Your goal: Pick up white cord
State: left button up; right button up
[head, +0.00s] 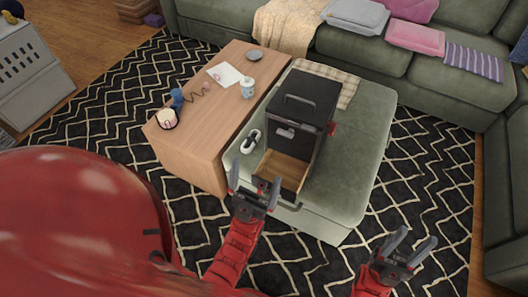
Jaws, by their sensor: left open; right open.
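A small white looped item with dark parts (251,141), which looks like the white cord, lies on the green ottoman (358,150) between the wooden table and the black drawer box. It is too small to make out fully. My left gripper (256,180) is open and empty, below the white item in the picture and by the front of the open drawer. My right gripper (414,242) is open and empty, farther right, over the patterned rug.
A black box (304,99) on the ottoman has its wood-lined drawer (283,169) pulled out. A wooden table (190,145) stands left, holding a white bottle (247,87), paper (224,75), a blue item (177,98) and a round pot (166,119). A green sofa (375,56) runs behind.

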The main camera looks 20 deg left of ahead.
aim_at(253, 142)
jog(key=i+j+u, duration=0.25)
jog(key=j, duration=0.25)
jog(key=i+j+u, duration=0.3)
jog(key=i+j, duration=0.15)
